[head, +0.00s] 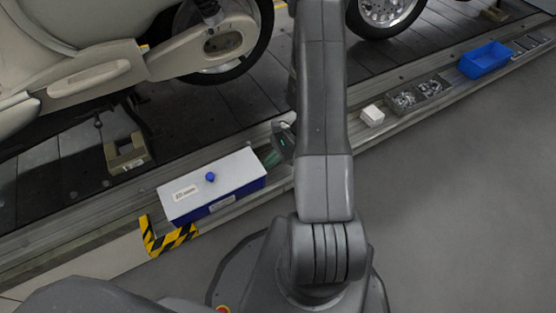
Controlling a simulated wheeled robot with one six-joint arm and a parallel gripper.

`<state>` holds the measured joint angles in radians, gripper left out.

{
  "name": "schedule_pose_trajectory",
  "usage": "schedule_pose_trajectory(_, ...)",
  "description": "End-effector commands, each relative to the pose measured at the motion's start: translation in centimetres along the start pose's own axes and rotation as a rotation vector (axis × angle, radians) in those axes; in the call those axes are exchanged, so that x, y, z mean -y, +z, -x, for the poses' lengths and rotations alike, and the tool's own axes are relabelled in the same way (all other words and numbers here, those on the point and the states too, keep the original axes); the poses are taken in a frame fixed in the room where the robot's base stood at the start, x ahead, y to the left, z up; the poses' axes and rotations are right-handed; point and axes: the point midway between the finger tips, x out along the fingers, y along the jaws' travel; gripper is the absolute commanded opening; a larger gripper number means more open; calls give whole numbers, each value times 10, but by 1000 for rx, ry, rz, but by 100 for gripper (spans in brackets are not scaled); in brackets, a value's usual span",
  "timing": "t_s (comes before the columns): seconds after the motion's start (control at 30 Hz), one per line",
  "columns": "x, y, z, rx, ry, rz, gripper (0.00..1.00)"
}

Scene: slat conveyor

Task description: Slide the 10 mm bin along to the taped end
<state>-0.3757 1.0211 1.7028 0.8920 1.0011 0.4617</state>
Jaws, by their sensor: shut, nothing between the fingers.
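A long blue bin with a white lid and a blue knob (211,187) sits on the ledge at left. Its lid label is too small to read surely.
Farther right on the ledge (335,143) are a small white box (372,116), grey trays of metal parts (420,95) and an open blue bin (485,60). The grey floor at right is clear.

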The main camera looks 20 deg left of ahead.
Motion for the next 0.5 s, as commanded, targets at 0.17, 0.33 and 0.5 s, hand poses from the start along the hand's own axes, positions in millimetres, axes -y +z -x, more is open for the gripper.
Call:
schedule_pose_trajectory(0.17, 0, 3, -2, 0, 1, 0, 0)
schedule_pose_trajectory(0.33, 0, 3, -2, 0, 1, -1, 0)
schedule_pose_trajectory(0.5, -1, 9, -8, 1, 4, 1, 0)
